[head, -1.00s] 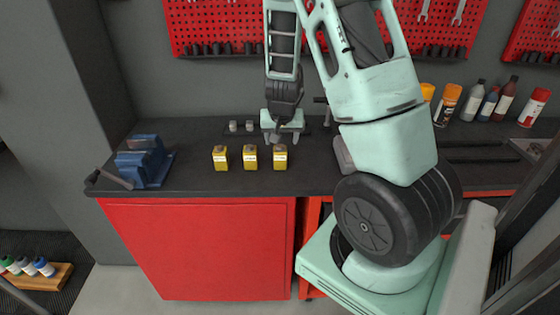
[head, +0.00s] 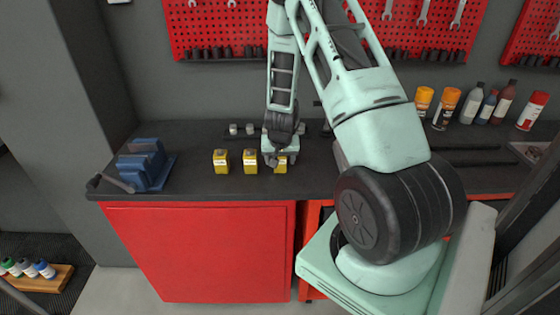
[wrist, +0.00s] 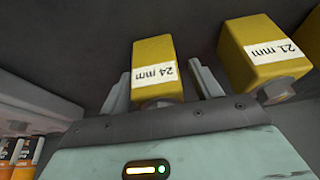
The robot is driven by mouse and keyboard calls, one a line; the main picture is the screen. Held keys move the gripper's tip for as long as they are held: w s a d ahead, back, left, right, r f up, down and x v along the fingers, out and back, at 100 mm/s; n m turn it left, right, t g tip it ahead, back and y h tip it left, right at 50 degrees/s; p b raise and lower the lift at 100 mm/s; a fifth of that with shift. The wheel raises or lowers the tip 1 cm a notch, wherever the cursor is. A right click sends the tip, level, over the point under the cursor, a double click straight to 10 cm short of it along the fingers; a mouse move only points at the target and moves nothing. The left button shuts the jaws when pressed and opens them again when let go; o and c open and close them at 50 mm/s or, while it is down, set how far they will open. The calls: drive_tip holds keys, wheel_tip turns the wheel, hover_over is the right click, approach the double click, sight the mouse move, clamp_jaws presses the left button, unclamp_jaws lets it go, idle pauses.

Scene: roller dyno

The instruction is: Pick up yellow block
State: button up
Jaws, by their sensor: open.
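Several yellow blocks with white labels stand in a row on the dark bench top. The left block (head: 221,161) and the middle block (head: 250,161) are in full view in the head view. The right block (head: 281,163) is partly hidden behind my gripper (head: 271,158). In the wrist view, the block labelled 24 mm (wrist: 154,66) lies between the two open fingers of my gripper (wrist: 165,84), with a visible gap on its right side. The block labelled 21 mm (wrist: 262,55) is just outside the right finger. I cannot tell whether a finger touches either block.
A blue vise (head: 145,165) is at the bench's left end. Small grey sockets (head: 241,129) stand behind the blocks. Bottles and spray cans (head: 447,105) stand at the back right. A red pegboard (head: 215,30) hangs behind. The bench front left of the blocks is clear.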

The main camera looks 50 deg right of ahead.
clamp_jaws()
drive_tip(key=shift+r, duration=0.1)
wheel_tip(320, 180, up, 10)
drive_tip(key=shift+f, duration=0.1)
wheel_tip(320, 180, up, 10)
drive_tip(key=p, duration=0.9)
drive_tip(key=shift+w+a, duration=0.1)
